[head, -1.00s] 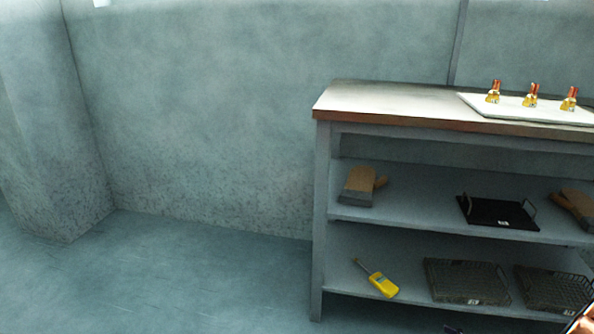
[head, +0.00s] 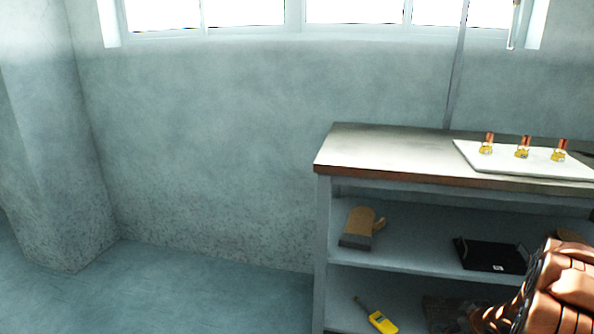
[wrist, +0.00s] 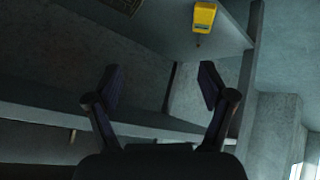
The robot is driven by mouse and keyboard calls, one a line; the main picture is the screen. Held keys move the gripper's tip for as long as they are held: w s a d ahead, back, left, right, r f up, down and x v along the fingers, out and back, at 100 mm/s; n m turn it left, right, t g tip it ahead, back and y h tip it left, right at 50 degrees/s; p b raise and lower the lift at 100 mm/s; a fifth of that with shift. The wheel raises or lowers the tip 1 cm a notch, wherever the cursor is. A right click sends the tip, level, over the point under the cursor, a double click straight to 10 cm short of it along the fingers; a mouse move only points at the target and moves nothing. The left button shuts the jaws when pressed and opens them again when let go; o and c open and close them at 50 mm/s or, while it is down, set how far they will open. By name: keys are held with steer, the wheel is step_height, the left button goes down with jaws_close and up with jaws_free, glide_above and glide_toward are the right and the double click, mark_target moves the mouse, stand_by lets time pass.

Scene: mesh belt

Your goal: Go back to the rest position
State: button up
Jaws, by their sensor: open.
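My gripper (wrist: 160,88) is in the wrist view with its two dark fingers spread apart and nothing between them. The wrist view is turned over, with a shelf (wrist: 125,118) of the rack behind the fingers. A yellow handheld device (wrist: 203,18) shows beyond the fingertips, clear of them. In the head view, a copper-coloured part of my arm (head: 560,290) fills the lower right corner and covers part of the shelves; the fingers are not seen there.
A shelf unit (head: 323,250) stands against the wall. Its top carries a white board (head: 480,165) with three small brass-and-red fittings (head: 522,148). A tan mitt (head: 357,227) and a black tray (head: 490,255) lie on the middle shelf, the yellow device (head: 382,321) below. Floor at left is clear.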

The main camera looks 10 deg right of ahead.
steer(key=s+a+r+m+g+h+p, duration=0.1)
steer(key=a+r+p, duration=0.25)
steer(key=r, duration=0.55)
steer(key=s+a+r+m+g+h+p, duration=0.15)
steer(key=r+p, duration=0.25)
steer(key=r, duration=0.4)
steer(key=s+a+r+g+h+p, duration=0.1)
steer(key=a+r+p, duration=0.2)
steer(key=r, duration=0.6)
steer(key=s+a+r+g+y+p, duration=0.2)
steer(key=s+a+r+p, duration=0.6)
steer(key=s+a+r, duration=0.5)
steer(key=s+a+r+m+g+y+p, duration=0.1)
steer(key=s+a+r+g+y+p, duration=0.1)
steer(key=s+a+r+g+p, duration=0.3)
steer(key=s+a+r+p, duration=0.4)
steer(key=s+a+r, duration=0.3)
steer(key=s+a, duration=0.4)
steer(key=shift+s+a+r, duration=0.4)
steer(key=shift+a, duration=0.5)
steer(key=shift+s+a, duration=0.15)
